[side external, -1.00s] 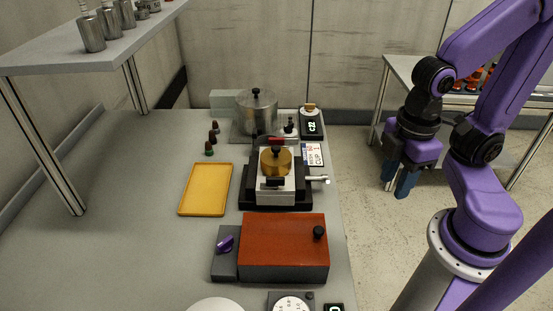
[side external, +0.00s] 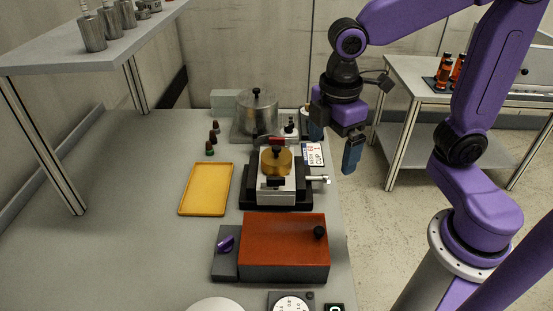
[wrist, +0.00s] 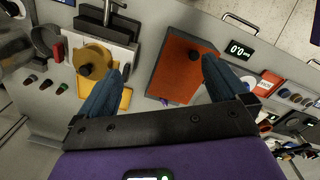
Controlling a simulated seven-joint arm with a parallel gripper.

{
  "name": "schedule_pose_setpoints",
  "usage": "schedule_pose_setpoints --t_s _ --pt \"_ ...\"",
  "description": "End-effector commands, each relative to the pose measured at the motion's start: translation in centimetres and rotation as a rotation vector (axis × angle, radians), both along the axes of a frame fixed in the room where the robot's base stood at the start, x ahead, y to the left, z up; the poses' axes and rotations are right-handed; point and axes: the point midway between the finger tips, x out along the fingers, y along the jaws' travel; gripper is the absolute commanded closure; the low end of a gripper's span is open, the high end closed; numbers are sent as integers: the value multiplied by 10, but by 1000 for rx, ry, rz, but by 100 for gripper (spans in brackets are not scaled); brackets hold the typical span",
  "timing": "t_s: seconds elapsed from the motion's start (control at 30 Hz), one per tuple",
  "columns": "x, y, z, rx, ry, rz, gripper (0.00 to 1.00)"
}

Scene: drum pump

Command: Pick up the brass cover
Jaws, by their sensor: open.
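The brass cover (side external: 270,163) is a round golden piece with a black knob on top. It sits in a black and silver clamp fixture (side external: 297,197) at the middle of the bench. In the wrist view the brass cover (wrist: 98,54) is at the upper left, left of the left finger. My gripper (side external: 334,143) is open and empty, above and to the right of the cover, near the bench's right edge. In the wrist view my gripper's fingers (wrist: 162,70) are spread wide apart, with the red-orange block (wrist: 178,68) showing between them.
A yellow tray (side external: 206,189) lies left of the fixture. The red-orange block (side external: 285,240) with a black knob stands in front of it. The bench's left part is clear.

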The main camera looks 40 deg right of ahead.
Motion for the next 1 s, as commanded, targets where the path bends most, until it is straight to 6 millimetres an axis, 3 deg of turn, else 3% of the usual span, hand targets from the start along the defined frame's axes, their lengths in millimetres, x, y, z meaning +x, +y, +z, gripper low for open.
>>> schedule_pose_setpoints --t_s 0.03,0.3,0.5,0.63,0.8,1.0 --pt "17 5 4 -10 0 18 0" --pt "96 15 21 -63 15 140 0" --pt "144 12 30 -95 36 217 0" --pt "162 8 34 -108 48 248 0" --pt "171 5 32 -114 57 266 0" --pt "171 0 4 -116 60 267 0"
